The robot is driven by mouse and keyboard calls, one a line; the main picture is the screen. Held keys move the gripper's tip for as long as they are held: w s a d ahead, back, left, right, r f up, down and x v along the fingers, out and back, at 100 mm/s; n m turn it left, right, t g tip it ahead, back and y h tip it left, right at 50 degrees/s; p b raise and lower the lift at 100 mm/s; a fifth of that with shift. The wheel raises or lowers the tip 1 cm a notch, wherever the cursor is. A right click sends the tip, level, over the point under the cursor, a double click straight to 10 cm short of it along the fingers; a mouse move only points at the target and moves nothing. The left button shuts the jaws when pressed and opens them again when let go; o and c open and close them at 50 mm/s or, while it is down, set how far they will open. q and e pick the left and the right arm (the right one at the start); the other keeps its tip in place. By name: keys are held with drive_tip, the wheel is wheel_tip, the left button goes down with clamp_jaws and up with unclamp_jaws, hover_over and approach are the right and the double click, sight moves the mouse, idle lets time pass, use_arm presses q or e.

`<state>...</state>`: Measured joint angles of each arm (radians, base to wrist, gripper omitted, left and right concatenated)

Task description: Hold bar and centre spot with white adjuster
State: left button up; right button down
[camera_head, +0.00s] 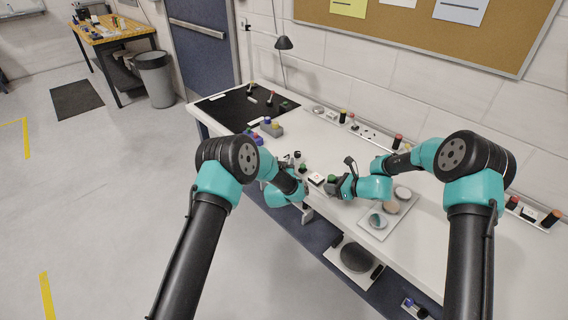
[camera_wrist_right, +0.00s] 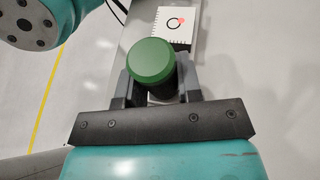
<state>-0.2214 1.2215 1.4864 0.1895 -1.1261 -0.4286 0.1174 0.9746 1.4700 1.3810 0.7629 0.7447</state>
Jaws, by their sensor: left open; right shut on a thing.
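My right gripper (camera_wrist_right: 152,88) is shut on a green-capped knob (camera_wrist_right: 152,60), with one grey finger on each side of it. The knob also shows in the head view (camera_head: 332,178). A grey bar (camera_wrist_right: 143,20) runs past the knob. Beyond the knob is a white target plate (camera_wrist_right: 163,36) with a black ring. A red spot sits at the ring's upper right edge, off its centre. The plate is small in the head view (camera_head: 317,178). My left gripper (camera_head: 299,177) is open by the plate's left side, its fingers partly hidden. I cannot make out the white adjuster.
A small green-topped part (camera_head: 303,167) stands near the left gripper. A light tray (camera_head: 372,229) with round discs lies right of the right gripper. A black mat (camera_head: 232,108) with small parts covers the bench's far left. Capped pieces line the wall side.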

use_arm(q)
drive_tip(key=shift+s, duration=0.1)
drive_tip(key=s, duration=1.2)
drive_tip(key=shift+a, duration=0.35)
drive_tip(key=shift+w, duration=0.15)
drive_tip(key=w+d+g+h, duration=0.1)
drive_tip(key=w+d, duration=0.1)
drive_tip(key=w+d+r+m+g+h, duration=0.1)
drive_tip(key=w+d+g+h, duration=0.1)
drive_tip(key=w+d+r+m+g+h, duration=0.1)
drive_tip(key=w+d+g+h, duration=0.1)
drive_tip(key=shift+w, duration=0.2)
drive_tip(key=g, duration=0.1)
drive_tip(key=w+d+r+m+g, duration=0.1)
drive_tip(key=shift+w+r+g, duration=0.1)
drive_tip(key=shift+r+g, duration=0.05)
drive_tip(key=shift+g, duration=0.25)
drive_tip(key=shift+w+a+r+m+g, duration=0.2)
drive_tip(key=shift+r+m+g, duration=0.05)
drive_tip(key=shift+r+g, duration=0.25)
drive_tip(key=shift+w+a+r+m+g, duration=0.15)
drive_tip(key=shift+a+r+m+g, duration=0.15)
drive_tip(key=shift+g, duration=0.3)
drive_tip(key=a+r+g+y, duration=0.3)
drive_tip(key=a+r+y, duration=0.1)
drive_tip(key=a+r, duration=0.3)
drive_tip(key=shift+r+g, duration=0.15)
drive_tip(key=shift+g, duration=0.25)
